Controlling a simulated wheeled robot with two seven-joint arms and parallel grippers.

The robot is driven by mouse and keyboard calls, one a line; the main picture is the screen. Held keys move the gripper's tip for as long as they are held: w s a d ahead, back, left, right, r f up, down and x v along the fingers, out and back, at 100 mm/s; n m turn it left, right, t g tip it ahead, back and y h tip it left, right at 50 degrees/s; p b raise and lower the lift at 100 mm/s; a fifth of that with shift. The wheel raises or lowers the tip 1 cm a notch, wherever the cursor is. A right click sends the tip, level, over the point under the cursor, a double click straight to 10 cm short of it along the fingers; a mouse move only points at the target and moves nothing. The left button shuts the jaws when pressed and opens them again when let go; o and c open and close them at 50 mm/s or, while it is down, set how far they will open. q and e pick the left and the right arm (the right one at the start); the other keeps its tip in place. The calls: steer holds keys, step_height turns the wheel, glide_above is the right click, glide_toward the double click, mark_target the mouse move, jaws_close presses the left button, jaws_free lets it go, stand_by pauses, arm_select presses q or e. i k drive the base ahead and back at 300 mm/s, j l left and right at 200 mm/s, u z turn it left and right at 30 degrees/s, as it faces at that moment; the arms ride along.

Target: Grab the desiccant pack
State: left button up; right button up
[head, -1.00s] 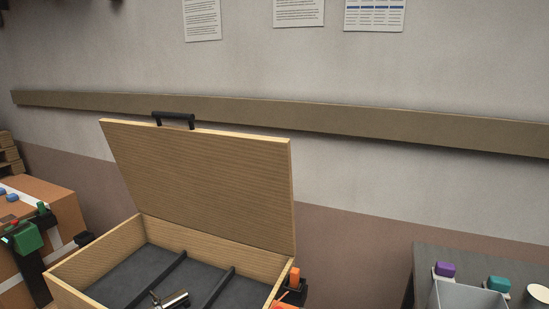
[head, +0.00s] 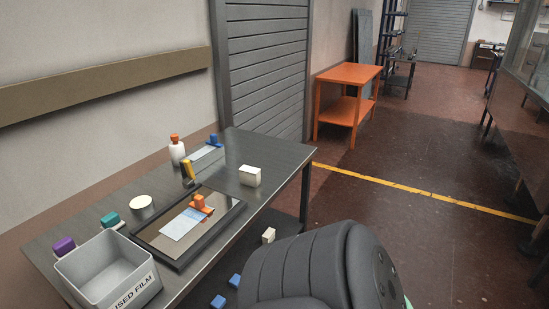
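No item in view is clearly labelled as a desiccant pack. A flat white and pale blue packet (head: 182,223) lies in a dark-rimmed tray (head: 177,263) on the grey table, with an orange piece (head: 199,204) at its upper right end. A pale flat sheet (head: 204,154) with a blue piece (head: 213,140) on it lies farther back. A small cream block (head: 250,176) sits near the table's right edge. I cannot tell which of these, if any, is the pack. Neither of my grippers is in view.
A grey bin (head: 107,270) marked "USED FILM" stands at the table's front left, by purple (head: 64,246) and teal (head: 110,219) pieces. A white bottle (head: 177,152) stands at the back. An orange table (head: 346,75) stands beyond; floor to the right is open.

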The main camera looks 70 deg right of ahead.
mark_target(249, 176)
steer(key=z, duration=2.2)
steer(key=k+l+z, duration=0.1)
steer(key=z, duration=1)
steer(key=k+l, duration=0.1)
